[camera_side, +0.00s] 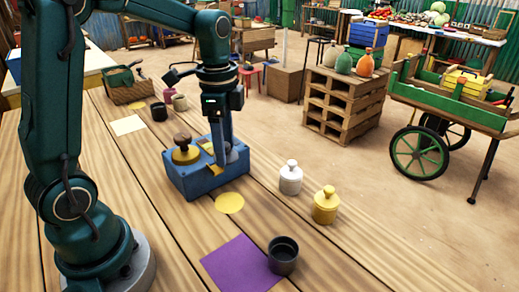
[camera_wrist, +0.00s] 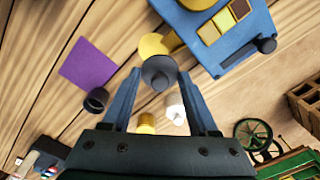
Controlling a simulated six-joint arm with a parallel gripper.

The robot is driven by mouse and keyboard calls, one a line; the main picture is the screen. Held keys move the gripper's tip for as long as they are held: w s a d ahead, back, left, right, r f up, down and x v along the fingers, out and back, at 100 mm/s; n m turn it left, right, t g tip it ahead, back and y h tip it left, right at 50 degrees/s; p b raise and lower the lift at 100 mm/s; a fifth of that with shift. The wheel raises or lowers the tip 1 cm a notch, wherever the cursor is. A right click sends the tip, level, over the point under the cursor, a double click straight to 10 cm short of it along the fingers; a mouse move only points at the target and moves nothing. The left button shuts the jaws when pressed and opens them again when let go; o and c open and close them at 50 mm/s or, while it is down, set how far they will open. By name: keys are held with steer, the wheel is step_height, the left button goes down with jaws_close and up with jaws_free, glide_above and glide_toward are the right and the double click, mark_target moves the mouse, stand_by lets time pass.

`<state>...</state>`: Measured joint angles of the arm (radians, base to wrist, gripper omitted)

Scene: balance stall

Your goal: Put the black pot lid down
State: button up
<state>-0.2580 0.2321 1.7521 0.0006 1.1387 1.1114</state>
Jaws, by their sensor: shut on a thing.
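My gripper (camera_side: 229,160) points down beside the blue balance box (camera_side: 205,181). In the wrist view its fingers (camera_wrist: 160,76) are shut on the dark grey-black pot lid (camera_wrist: 157,66), with the lid's knob toward the camera. The fingers mostly hide the lid in the side view. The open black pot (camera_side: 283,258) has no lid on it and stands at the corner of the purple mat (camera_side: 235,262); it also shows in the wrist view (camera_wrist: 97,99). A yellow disc (camera_side: 229,204) lies on the table in front of the box, partly behind the lid in the wrist view.
A lidded white pot (camera_side: 291,178) and a lidded yellow pot (camera_side: 326,206) stand right of the box. A wooden-knobbed piece (camera_side: 183,143) sits on the box. Small cups (camera_side: 159,111) and a basket (camera_side: 132,92) stand farther back. Bare table lies between disc and mat.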

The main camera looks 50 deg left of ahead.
steer(key=shift+s+a+f+n, duration=0.2)
steer(key=shift+a+n, duration=0.1)
steer(key=shift+a, duration=0.3)
steer(key=shift+f, duration=0.2)
glide_above(268, 216)
step_height(268, 216, down, 7)
steer(key=shift+s+r, duration=0.1)
steer(key=shift+r, duration=0.1)
steer(key=shift+f, duration=2.05)
steer(key=shift+f, duration=0.15)
steer(key=o, duration=1.4)
steer(key=shift+c, duration=0.2)
